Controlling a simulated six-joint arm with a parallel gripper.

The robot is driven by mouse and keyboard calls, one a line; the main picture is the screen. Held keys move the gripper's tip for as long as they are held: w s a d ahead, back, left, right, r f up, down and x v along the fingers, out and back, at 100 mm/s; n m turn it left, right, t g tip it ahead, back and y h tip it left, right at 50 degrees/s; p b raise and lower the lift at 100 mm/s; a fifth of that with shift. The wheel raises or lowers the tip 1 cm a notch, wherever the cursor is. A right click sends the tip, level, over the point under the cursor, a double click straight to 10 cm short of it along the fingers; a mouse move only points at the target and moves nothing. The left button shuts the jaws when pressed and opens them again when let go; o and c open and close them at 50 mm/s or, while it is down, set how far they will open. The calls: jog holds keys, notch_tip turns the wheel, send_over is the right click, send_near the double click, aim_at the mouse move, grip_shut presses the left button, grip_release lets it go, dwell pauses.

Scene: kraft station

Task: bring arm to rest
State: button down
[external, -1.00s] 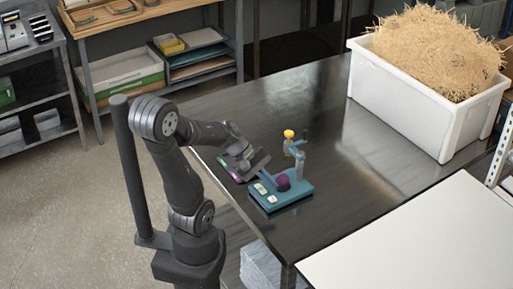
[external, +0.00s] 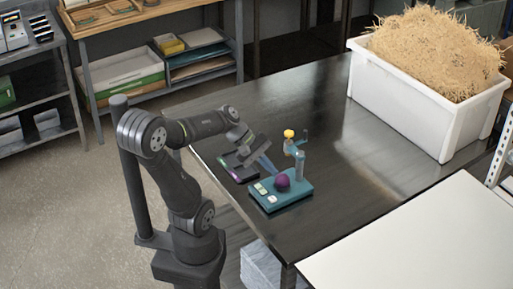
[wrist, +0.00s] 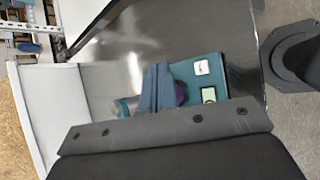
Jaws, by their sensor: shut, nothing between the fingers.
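My gripper (external: 268,168) is shut and empty, above and just behind the teal device on the dark table. Its blue fingers show closed together in the wrist view (wrist: 156,88). The device has a teal base (external: 296,196) with two pale square panels, a purple ball (external: 282,182) and a post topped by a yellow knob (external: 289,134). In the wrist view the fingers partly hide the purple ball (wrist: 181,94), and the wrist housing covers the lower part of the picture.
A white bin of straw (external: 401,112) stands at the table's back right. A white surface (external: 420,245) is at front right. The table's middle (external: 345,140) is clear.

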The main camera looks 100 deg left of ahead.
notch_tip(320, 180, down, 5)
jog(key=shift+f, duration=0.2)
jog(key=shift+r, duration=0.85)
jog(key=shift+d+f, duration=0.1)
jog(key=shift+f, duration=0.9)
notch_tip(320, 180, up, 6)
jog(key=shift+w+d+r+m+g+h, duration=1.35)
jog(key=shift+w+d+m+g, duration=1.35)
jog(key=shift+w+d+m, duration=3.5)
jog(key=w+d+r+m+y, duration=0.1)
jog(key=w+d+r+m, duration=0.1)
jog(key=d+m, duration=0.3)
jog(key=w+d+r+m+y, duration=0.1)
jog(key=d+r+m, duration=0.4)
jog(key=d, duration=0.8)
jog(key=shift+w+d+m+y, duration=0.15)
jog(key=shift+w+m+y, duration=0.2)
jog(key=shift+w, duration=0.3)
